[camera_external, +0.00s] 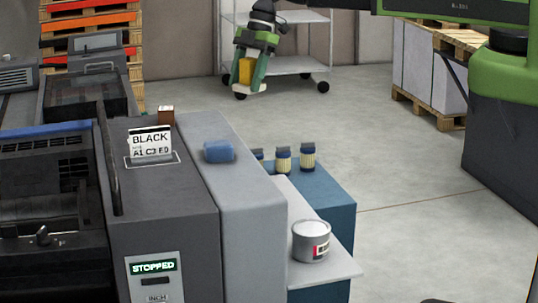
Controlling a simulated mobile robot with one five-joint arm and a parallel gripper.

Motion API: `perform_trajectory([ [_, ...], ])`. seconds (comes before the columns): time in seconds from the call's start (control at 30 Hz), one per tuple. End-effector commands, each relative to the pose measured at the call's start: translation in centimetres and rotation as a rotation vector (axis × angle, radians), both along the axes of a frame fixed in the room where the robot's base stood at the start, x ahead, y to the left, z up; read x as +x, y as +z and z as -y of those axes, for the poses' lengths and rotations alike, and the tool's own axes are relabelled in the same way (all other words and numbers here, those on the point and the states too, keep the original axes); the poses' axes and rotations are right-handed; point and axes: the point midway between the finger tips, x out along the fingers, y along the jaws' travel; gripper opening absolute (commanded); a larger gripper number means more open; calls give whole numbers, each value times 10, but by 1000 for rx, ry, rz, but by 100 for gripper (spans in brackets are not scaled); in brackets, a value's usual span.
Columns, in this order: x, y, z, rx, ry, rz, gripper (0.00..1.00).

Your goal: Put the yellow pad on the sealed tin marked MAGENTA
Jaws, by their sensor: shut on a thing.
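My gripper (247,84) hangs from the arm at the top of the view, its green fingers pointing down. It is shut on the yellow pad (247,70), which shows between the fingers, in the air in front of a wheeled shelf cart. A round grey tin (309,241) with a closed lid stands on a light grey shelf at the lower middle. Its label has red and white parts and faces right; I cannot read its wording. My gripper is well apart from the tin, farther back and to its left in the picture.
A dark press (160,215) with a BLACK card (151,142) and a STOPPED display fills the left. A blue block (219,151) lies on its grey cover (235,195). Several small jars (283,160) stand on a blue cabinet (325,195). Open floor lies to the right.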

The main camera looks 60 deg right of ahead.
Motion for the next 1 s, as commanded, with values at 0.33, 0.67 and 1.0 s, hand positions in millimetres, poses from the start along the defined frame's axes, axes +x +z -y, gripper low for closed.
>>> perform_trajectory([
  [0.33,-170,-86,-20,3,520,0,15],
  [0.67,-228,-138,-45,4,625,1,15],
  [1.0,-235,-158,-71,4,634,1,15],
])
